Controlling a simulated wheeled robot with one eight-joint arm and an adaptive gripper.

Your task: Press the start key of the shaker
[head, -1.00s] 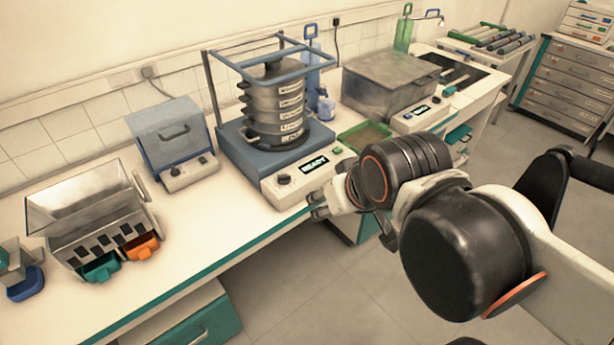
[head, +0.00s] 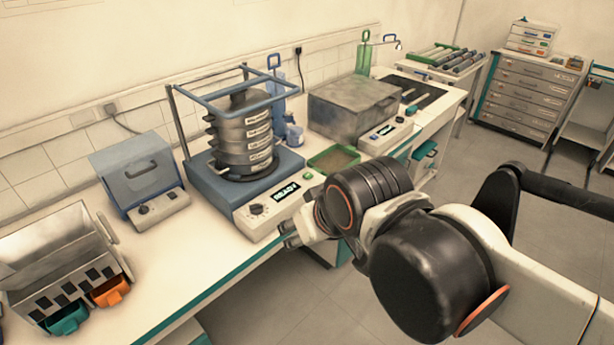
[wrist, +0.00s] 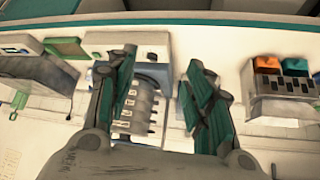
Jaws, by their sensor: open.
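The shaker is a blue-based machine with a stack of round metal sieves (head: 243,138) under a blue frame. Its pale front panel (head: 240,222) has a dark knob (head: 257,209), a lit display reading READY (head: 286,191) and a small green key (head: 307,176) at the right end. My gripper (head: 289,235) is in front of the panel, close to the bench's front edge; my wrist partly covers it. In the wrist view my gripper (wrist: 160,66) is open and empty, its fingers spread on either side of the shaker's panel (wrist: 152,53). I see no contact with the key.
A green-rimmed tray (head: 355,168) lies right of the shaker, before a grey lidded box (head: 318,108). A blue-grey hooded device (head: 137,172) and a metal divider with teal and orange bins (head: 65,285) stand left. Floor (head: 300,305) is open before the bench.

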